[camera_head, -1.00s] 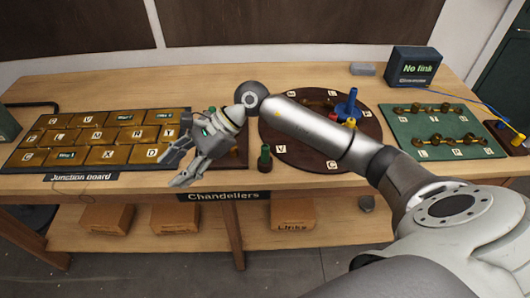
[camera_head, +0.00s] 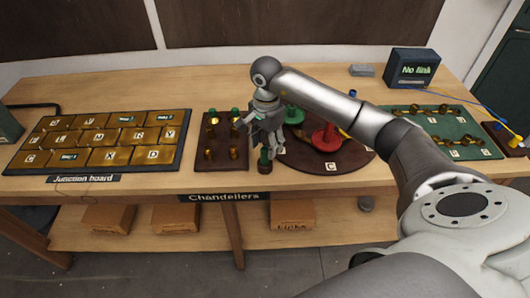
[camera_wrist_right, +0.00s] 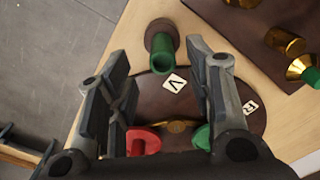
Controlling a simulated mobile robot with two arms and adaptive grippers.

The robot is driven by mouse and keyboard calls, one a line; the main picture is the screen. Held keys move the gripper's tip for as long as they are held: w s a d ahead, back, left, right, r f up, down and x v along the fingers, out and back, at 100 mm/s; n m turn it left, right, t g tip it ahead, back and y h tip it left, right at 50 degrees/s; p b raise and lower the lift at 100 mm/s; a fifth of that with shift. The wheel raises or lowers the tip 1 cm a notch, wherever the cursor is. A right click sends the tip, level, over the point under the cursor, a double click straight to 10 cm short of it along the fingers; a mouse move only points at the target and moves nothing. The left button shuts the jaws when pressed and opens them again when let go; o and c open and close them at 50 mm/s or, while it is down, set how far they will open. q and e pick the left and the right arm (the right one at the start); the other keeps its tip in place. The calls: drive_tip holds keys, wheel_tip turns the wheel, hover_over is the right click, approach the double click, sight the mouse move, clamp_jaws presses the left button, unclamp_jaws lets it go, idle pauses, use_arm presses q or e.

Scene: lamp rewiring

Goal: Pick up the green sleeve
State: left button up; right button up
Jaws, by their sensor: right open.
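The green sleeve (camera_head: 264,155) stands upright in a small dark brown round base near the table's front edge, between the chandelier boards. In the right wrist view the green sleeve (camera_wrist_right: 164,60) shows as a hollow tube between the fingertips, toward the top. My right gripper (camera_head: 266,141) points down just above it, with open fingers on either side. In the right wrist view the right gripper (camera_wrist_right: 157,52) is open, with nothing held. I cannot tell whether the fingers reach down to the sleeve's height. My left gripper is not in view.
The round brown board (camera_head: 350,161) carries a red part (camera_head: 327,137) and a green part (camera_head: 294,116). A rectangular brown board (camera_head: 224,158) with brass posts stands left of the gripper. The junction board (camera_head: 183,150) lies further left. Bare tabletop lies in front.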

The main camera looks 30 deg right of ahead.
sight(265, 149)
drive_tip(key=shift+a+f+p, duration=0.15)
drive_tip(key=shift+f+p, duration=0.25)
wheel_tip(265, 149, down, 4)
drive_tip(key=shift+r+p, duration=0.25)
drive_tip(key=shift+p, duration=0.6)
drive_tip(key=shift+w+f, duration=0.1)
drive_tip(key=shift+f, duration=0.3)
drive_tip(key=shift+c, duration=0.2)
drive_tip(key=c, duration=1)
